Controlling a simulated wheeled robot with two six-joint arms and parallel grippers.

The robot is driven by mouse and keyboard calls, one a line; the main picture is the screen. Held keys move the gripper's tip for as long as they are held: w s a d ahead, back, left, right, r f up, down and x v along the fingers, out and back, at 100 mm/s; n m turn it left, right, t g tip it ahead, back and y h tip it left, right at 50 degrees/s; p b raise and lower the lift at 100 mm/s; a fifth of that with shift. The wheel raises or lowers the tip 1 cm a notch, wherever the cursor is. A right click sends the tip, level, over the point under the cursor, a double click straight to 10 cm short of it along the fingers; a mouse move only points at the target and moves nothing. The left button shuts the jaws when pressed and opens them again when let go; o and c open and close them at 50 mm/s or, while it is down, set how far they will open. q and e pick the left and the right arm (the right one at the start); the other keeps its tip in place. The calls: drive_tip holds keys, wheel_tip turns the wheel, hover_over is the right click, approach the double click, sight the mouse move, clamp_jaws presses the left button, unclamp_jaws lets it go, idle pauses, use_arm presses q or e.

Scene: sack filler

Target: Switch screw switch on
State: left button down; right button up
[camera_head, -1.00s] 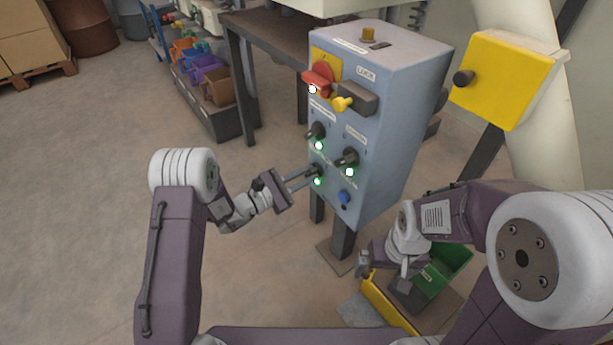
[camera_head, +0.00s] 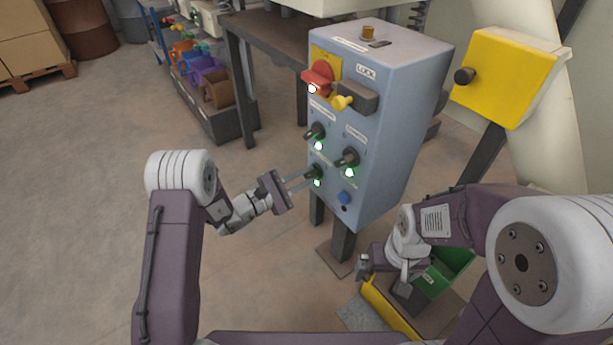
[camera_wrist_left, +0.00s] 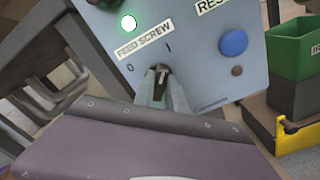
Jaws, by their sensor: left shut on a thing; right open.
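The feed screw switch is a small black knob (camera_head: 313,171) low on the left of the blue-grey control box's front (camera_head: 385,150). In the left wrist view the knob (camera_wrist_left: 160,70) sits below the FEED SCREW label, between the marks 0 and I; its exact turn is hard to tell. My left gripper (camera_head: 308,175) is shut on this knob, and its fingers (camera_wrist_left: 161,88) hide part of it. A green-lit lamp (camera_head: 317,183) is just below the knob. My right gripper (camera_head: 382,268) is open and empty, low in front of the box.
A green bin (camera_head: 450,265) stands below right.

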use_arm(q)
drive_tip(key=c, duration=1.4)
unclamp_jaws()
drive_tip(key=shift+o, duration=0.2)
drive_tip(key=shift+s+a+p, duration=0.2)
drive_tip(key=shift+a+p, duration=0.1)
drive_tip(key=shift+a, duration=0.1)
drive_tip(key=p+v, duration=0.3)
drive_tip(key=v, duration=0.5)
drive_tip(key=shift+s, duration=0.15)
